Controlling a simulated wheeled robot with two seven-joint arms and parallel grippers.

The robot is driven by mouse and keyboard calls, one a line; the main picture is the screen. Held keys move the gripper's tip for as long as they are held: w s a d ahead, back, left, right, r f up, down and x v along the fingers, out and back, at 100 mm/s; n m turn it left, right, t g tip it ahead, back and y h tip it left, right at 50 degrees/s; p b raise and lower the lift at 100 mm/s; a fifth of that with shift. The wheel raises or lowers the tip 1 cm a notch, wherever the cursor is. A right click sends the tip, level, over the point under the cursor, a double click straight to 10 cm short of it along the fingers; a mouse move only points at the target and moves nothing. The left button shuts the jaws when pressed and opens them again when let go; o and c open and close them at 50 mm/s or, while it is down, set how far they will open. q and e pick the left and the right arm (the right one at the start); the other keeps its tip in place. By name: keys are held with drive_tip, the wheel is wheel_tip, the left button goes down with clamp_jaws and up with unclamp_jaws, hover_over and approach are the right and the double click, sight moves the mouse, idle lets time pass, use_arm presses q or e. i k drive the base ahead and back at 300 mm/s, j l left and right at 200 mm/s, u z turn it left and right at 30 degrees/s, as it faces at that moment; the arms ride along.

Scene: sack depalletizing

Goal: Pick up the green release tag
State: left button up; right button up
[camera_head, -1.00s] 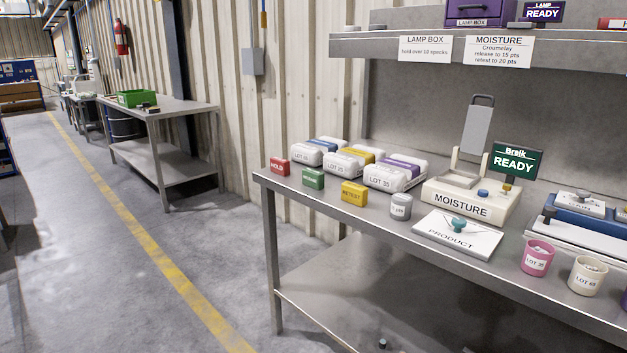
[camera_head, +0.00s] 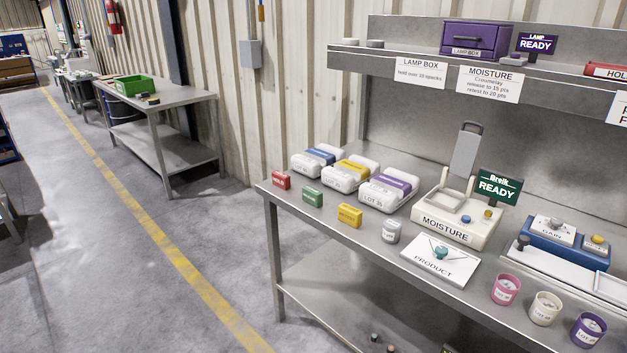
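The green release tag (camera_head: 312,197) is a small green block near the front edge of the steel bench, at its left end. It stands between a red tag (camera_head: 281,180) to its left and a yellow tag (camera_head: 349,215) to its right. Behind it lie white sacks with coloured bands: blue (camera_head: 318,159), yellow (camera_head: 350,173) and purple (camera_head: 386,190). Neither of my grippers shows in the head view.
A grey cup (camera_head: 391,232), the moisture meter (camera_head: 448,222), a product card (camera_head: 436,263) and several lot cups, including a pink one (camera_head: 505,290), stand to the right on the bench (camera_head: 330,240). A shelf (camera_head: 350,62) overhangs the back. The floor (camera_head: 120,260) at left is clear.

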sight(311, 195)
drive_tip(key=i+j+z, duration=0.25)
drive_tip(key=i+j, duration=0.15)
drive_tip(key=i+j+z, duration=0.2)
drive_tip(key=i+j, duration=0.25)
drive_tip(key=i+j+z, duration=0.25)
drive_tip(key=j, duration=0.35)
drive_tip(key=i+j+z, duration=0.1)
drive_tip(key=i, duration=0.3)
drive_tip(key=i+j+z, duration=0.1)
drive_tip(key=i, duration=0.3)
drive_tip(key=j, duration=0.15)
